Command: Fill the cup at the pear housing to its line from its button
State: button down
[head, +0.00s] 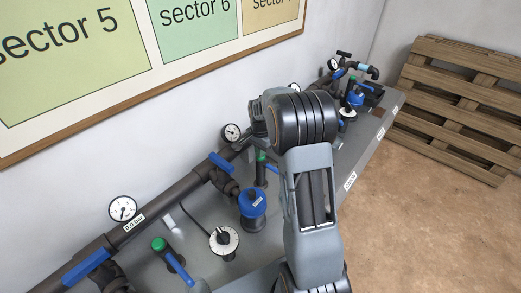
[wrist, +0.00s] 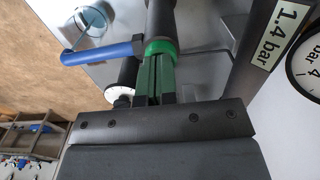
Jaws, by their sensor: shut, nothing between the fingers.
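In the wrist view my gripper (wrist: 153,58) is shut and empty. Its fingertips are at the green collar (wrist: 160,48) of a dark upright fitting with a blue lever (wrist: 103,53); I cannot tell whether they touch. A pale blue, clear-looking round thing (wrist: 91,23) lies beyond the lever; I cannot tell whether it is the cup or a housing. A blue housing (head: 253,208) with a small label stands left of my arm. I cannot read a pear mark, and no button or fill line is clear.
A pipe (head: 165,205) with gauges (head: 122,209) and blue levers runs along the wall. A white dial (head: 224,241) and a green-topped fitting (head: 159,244) stand on the grey bench. A 1.4 bar label (wrist: 278,34) is near the gripper. Wooden pallets (head: 455,100) lean at right; the floor there is clear.

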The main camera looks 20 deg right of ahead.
notch_tip(320, 180, up, 13)
dwell(0.3)
jog(key=shift+d, duration=0.1)
dwell(2.4)
jog(key=t+y+p, duration=0.1)
jog(key=y, duration=0.1)
jog(key=f+t+y, duration=0.1)
jog(key=y, duration=0.2)
jog(key=f+t+y+p, duration=0.1)
jog(key=y, duration=0.2)
jog(key=shift+s+f+m+t+p, duration=0.15)
jog(key=shift+s+m+t+p, duration=0.1)
jog(key=shift+m+t+p, duration=0.15)
jog(key=shift+f, duration=0.2)
notch_tip(320, 180, down, 8)
jog(key=b, duration=0.6)
jog(key=shift+f+b, duration=0.25)
jog(key=shift+b, duration=0.05)
